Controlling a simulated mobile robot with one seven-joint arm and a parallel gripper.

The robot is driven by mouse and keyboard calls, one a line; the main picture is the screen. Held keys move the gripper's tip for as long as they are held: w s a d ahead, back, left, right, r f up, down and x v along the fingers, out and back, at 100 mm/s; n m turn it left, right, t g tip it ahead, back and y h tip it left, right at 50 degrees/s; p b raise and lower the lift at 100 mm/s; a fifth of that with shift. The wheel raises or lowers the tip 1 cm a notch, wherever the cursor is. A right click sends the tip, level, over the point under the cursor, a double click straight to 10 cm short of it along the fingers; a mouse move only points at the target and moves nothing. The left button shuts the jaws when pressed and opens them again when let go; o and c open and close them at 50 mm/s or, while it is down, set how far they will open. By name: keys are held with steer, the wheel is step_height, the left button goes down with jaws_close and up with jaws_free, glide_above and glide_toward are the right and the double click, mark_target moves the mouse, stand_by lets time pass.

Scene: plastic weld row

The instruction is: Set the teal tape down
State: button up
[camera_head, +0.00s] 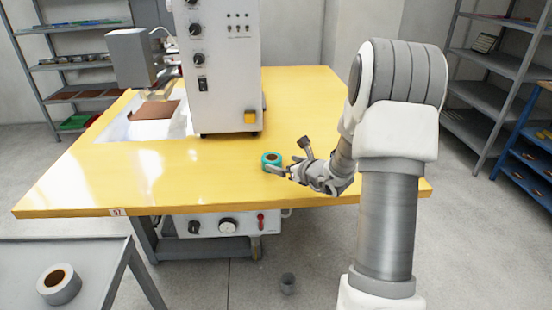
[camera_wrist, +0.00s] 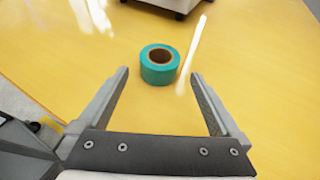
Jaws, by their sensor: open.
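The teal tape (camera_head: 271,160) is a roll with a brown core, lying flat on the yellow table (camera_head: 80,188). In the wrist view the teal tape (camera_wrist: 160,65) sits just beyond and between the fingertips, with table showing on both sides of it. My gripper (camera_head: 286,171) is low over the table at the tape's right side in the head view. In the wrist view my gripper (camera_wrist: 159,76) has its fingers spread wide, with nothing between them. Neither finger appears to touch the tape in that view.
A white welding machine (camera_head: 220,70) stands on the table behind the tape. A grey tape roll (camera_head: 58,284) lies on a grey side table (camera_head: 95,265) at lower left. Shelves stand at the back left and right. The table's front left is clear.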

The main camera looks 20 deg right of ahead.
steer(key=shift+v, duration=1.7)
steer(key=s+a+r+n+g+y, duration=0.25)
steer(key=a+r+n, duration=0.35)
steer(key=a, duration=0.4)
steer(key=s+a+r+n+g+y, duration=0.2)
steer(key=s+a+r+n+y, duration=0.2)
steer(key=a+n, duration=0.45)
steer(key=s+a+r+n+g+h, duration=0.1)
steer(key=s+a+n+g, duration=0.15)
steer(key=s+n, duration=0.4)
steer(key=s+a+r+n+g+h, duration=0.1)
steer(key=s+a+r+n+h, duration=0.1)
steer(key=s+a+n, duration=0.4)
steer(key=s+d+r+n+h, duration=0.1)
steer(key=s+d+n+h, duration=0.6)
steer(key=s+d, duration=0.4)
step_height(320, 180, up, 21)
steer(key=s+a+y+p, duration=0.1)
steer(key=p, duration=2)
steer(key=shift+a+y, duration=0.2)
steer(key=shift+y, duration=0.15)
steer(key=shift+r, duration=0.1)
